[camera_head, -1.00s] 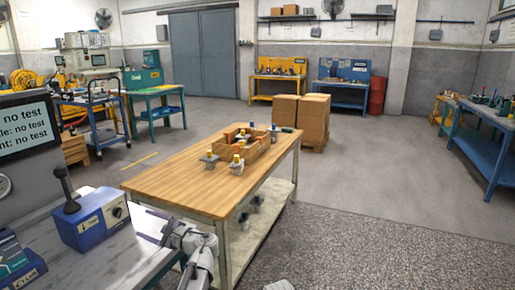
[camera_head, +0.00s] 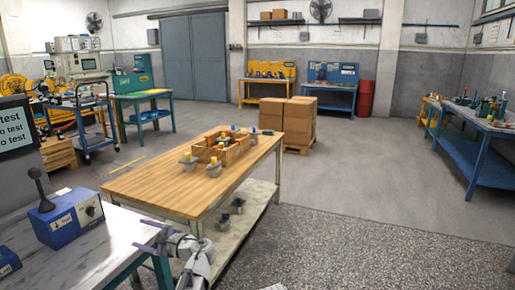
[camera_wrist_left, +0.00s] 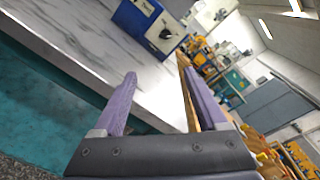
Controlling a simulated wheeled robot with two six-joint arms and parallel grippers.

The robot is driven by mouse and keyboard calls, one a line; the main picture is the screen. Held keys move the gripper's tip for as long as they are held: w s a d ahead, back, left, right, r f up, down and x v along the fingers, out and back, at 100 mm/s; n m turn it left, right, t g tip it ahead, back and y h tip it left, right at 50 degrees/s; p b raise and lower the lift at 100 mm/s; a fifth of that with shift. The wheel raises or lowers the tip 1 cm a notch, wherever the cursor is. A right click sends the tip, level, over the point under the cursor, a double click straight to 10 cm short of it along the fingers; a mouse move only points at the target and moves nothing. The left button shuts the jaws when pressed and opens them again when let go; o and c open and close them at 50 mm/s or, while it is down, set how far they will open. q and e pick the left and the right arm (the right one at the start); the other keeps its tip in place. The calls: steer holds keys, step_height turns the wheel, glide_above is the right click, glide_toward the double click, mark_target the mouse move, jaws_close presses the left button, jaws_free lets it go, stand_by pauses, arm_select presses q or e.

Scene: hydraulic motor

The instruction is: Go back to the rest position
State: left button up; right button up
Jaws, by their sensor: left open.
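My left gripper (camera_head: 154,237) is at the bottom of the head view, beside the right edge of the marble-topped bench. In the left wrist view its two purple fingers (camera_wrist_left: 158,95) stand wide apart with nothing between them. A blue control box with a black lever (camera_head: 66,220) stands on the bench, left of the gripper and apart from it. The box also shows at the top of the left wrist view (camera_wrist_left: 148,27). My right gripper is not seen in either view.
The marble-topped bench (camera_head: 90,262) fills the lower left. A wooden table (camera_head: 150,185) ahead bears a wooden crate (camera_head: 238,152) and several small motor parts. A monitor (camera_head: 15,127) is at the left edge. Cardboard boxes (camera_head: 299,120) stand behind the table. The floor to the right is clear.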

arm_select(q)
steer(key=s+d+n+g+h+p, duration=0.3)
steer(key=s+d+h+p, duration=0.4)
steer(key=s+d+p, duration=0.3)
steer(key=s+d+r+n+g+h+p, duration=0.1)
steer(key=s+d+n+g+h+p, duration=0.2)
steer(key=s+d+n+h+p, duration=0.3)
steer(key=s+d+h+p, duration=0.2)
steer(key=s+d+p, duration=0.3)
steer(key=d, duration=0.7)
steer(key=shift+s+d+g, duration=0.4)
steer(key=shift+s, duration=0.9)
